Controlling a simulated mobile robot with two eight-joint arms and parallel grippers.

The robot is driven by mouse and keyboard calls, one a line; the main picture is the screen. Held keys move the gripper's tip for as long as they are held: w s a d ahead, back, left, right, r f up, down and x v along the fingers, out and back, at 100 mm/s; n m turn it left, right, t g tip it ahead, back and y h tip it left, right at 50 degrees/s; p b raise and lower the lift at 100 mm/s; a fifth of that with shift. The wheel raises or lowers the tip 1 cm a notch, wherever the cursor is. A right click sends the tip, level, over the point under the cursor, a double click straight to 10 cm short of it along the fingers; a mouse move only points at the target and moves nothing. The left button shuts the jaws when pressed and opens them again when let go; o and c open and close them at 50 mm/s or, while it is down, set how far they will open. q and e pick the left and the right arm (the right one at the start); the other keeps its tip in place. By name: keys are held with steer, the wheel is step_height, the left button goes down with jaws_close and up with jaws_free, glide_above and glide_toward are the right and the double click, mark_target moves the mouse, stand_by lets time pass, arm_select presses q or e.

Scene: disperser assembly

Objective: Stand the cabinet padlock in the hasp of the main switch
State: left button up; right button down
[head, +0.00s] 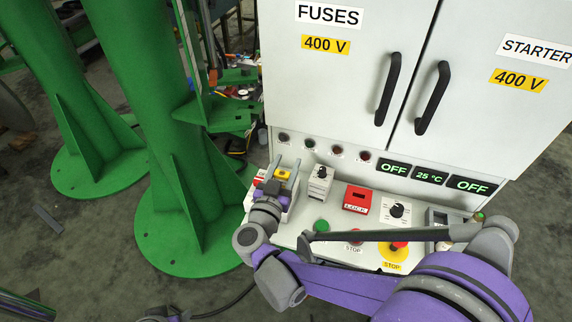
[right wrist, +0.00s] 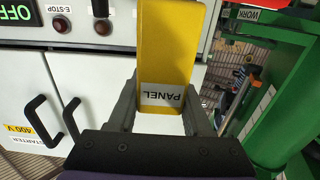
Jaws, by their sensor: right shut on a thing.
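The yellow cabinet padlock (right wrist: 165,55), with a white label reading PANEL, is between the fingers of my right gripper (right wrist: 160,110). In the head view the same padlock (head: 283,175) shows as a small yellow patch between the grey fingers, at the left end of the sloping control desk. My right gripper (head: 279,175) is shut on it. A grey switch unit (head: 320,182) with a black top stands just right of the gripper; it may be the main switch, but I cannot make out its hasp. My left gripper's fingers are not visible.
A small red item (head: 260,176) is just left of the gripper. The desk carries a red LOCK box (head: 357,198), a rotary knob (head: 397,211) and a yellow-based stop button (head: 397,250). Black door handles (head: 388,90) project above. A green column (head: 165,120) stands at left.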

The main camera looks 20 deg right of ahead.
steer(key=shift+f+b, duration=1.55)
steer(key=shift+f, duration=0.65)
steer(key=shift+c, duration=1.2)
jaws_free()
steer(key=v, duration=1)
steer(key=shift+s+a+p, duration=0.25)
steer(key=shift+s+p, duration=0.1)
steer(key=shift+p, duration=0.1)
